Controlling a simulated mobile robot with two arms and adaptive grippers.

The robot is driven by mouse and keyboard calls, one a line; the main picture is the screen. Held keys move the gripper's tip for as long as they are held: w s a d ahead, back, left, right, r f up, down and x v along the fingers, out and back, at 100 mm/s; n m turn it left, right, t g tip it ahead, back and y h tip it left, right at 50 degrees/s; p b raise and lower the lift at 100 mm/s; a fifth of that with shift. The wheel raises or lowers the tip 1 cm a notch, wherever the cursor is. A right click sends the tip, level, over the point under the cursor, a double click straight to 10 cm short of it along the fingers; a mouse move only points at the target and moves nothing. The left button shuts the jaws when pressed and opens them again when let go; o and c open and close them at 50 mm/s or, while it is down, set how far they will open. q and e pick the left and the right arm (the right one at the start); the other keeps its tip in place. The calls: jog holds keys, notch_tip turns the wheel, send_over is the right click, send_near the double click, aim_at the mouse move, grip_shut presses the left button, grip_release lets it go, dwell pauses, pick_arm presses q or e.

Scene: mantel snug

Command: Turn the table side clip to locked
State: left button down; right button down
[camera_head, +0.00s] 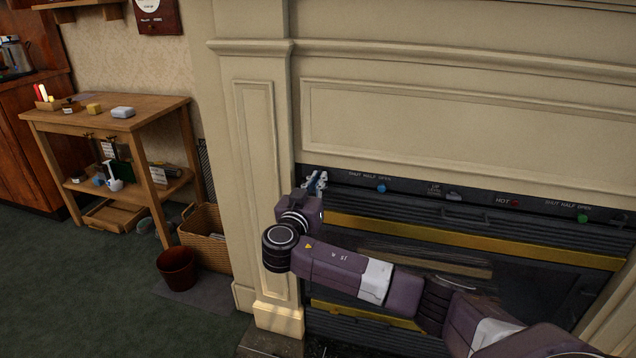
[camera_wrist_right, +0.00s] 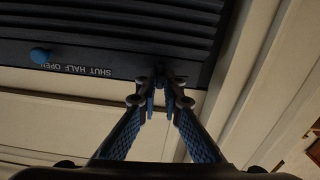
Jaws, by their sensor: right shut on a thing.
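My right gripper (camera_head: 316,182) is at the left end of the dark control strip (camera_head: 462,201) on the fireplace front. In the right wrist view its two fingertips (camera_wrist_right: 160,92) close in on a small dark knob-like part (camera_wrist_right: 159,71) at the strip's edge; the gripper is shut on it. The part's markings and setting cannot be read. The wooden side table (camera_head: 158,104) stands apart at the left, far from the gripper. No clip marked as locked can be made out on it. My left gripper is out of view.
The strip carries a blue knob (camera_head: 381,188), also in the right wrist view (camera_wrist_right: 40,55), a red knob (camera_head: 515,203) and a green knob (camera_head: 582,218). A wicker basket (camera_head: 205,237) and a red-brown bin (camera_head: 177,268) stand left of the fireplace. Green carpet lies open in front.

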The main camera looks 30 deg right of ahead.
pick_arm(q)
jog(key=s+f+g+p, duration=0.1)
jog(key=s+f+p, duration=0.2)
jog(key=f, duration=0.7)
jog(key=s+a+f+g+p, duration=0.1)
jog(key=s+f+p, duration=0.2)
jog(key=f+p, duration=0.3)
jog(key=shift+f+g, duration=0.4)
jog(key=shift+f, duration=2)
pick_arm(e)
jog(key=shift+w+a+f+n, duration=0.1)
jog(key=shift+n, duration=4.25)
jog(key=shift+w+a+f+n, duration=0.1)
jog(key=shift+n, duration=4.25)
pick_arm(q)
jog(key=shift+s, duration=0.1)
